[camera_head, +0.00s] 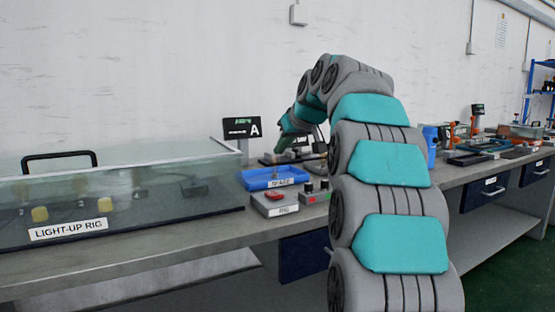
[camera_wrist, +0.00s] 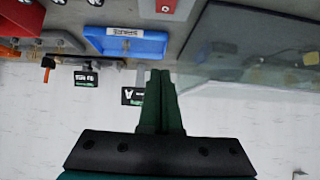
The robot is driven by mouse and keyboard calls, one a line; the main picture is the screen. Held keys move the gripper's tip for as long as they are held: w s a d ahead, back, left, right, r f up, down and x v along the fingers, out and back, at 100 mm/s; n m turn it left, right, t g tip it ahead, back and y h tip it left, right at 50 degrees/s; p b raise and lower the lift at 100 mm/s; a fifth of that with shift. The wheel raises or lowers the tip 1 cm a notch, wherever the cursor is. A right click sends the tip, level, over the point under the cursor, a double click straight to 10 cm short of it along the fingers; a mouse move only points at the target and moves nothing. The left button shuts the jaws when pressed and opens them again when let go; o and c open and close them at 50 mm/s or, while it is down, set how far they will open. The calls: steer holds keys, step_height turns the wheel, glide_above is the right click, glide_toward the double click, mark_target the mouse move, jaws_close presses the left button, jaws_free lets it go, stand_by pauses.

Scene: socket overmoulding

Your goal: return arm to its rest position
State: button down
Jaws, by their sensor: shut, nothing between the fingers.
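My arm rises on the right of the head view and bends over toward the bench at the middle. My gripper (camera_wrist: 160,82) shows in the wrist view with its two dark green fingers together and nothing between them.
A glass-walled light-up rig (camera_head: 120,195) stands on the left of the bench (camera_head: 225,228). A blue tray (camera_head: 272,178) and a grey box with a red button (camera_head: 274,203) sit near my arm. More trays and tools (camera_head: 490,145) lie at the right.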

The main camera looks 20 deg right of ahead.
steer(key=shift+s+r, duration=0.3)
stand_by(0.4)
steer(key=s+a+f+g, duration=0.1)
steer(key=s+a+f, duration=0.1)
steer(key=a+f, duration=0.1)
steer(key=s+a+f+g, duration=0.1)
steer(key=s+a+f, duration=0.1)
steer(key=a+f, duration=0.1)
steer(key=s+a+f+g+y, duration=0.1)
steer(key=s+a+f, duration=0.1)
steer(key=a+f, duration=0.1)
steer(key=shift+s+f, duration=0.15)
steer(key=shift+s, duration=0.05)
steer(key=s+a+f+g, duration=0.3)
steer(key=s+a+f, duration=0.2)
steer(key=s+f, duration=0.55)
steer(key=s+a+f+g, duration=0.3)
steer(key=s+a+f, duration=0.35)
steer(key=s, duration=0.65)
steer(key=s+f+g, duration=0.1)
steer(key=s+f, duration=0.4)
steer(key=s, duration=0.3)
steer(key=s+f+g+h, duration=0.1)
steer(key=s+f, duration=0.5)
steer(key=s, duration=0.2)
steer(key=shift+d+g, duration=0.4)
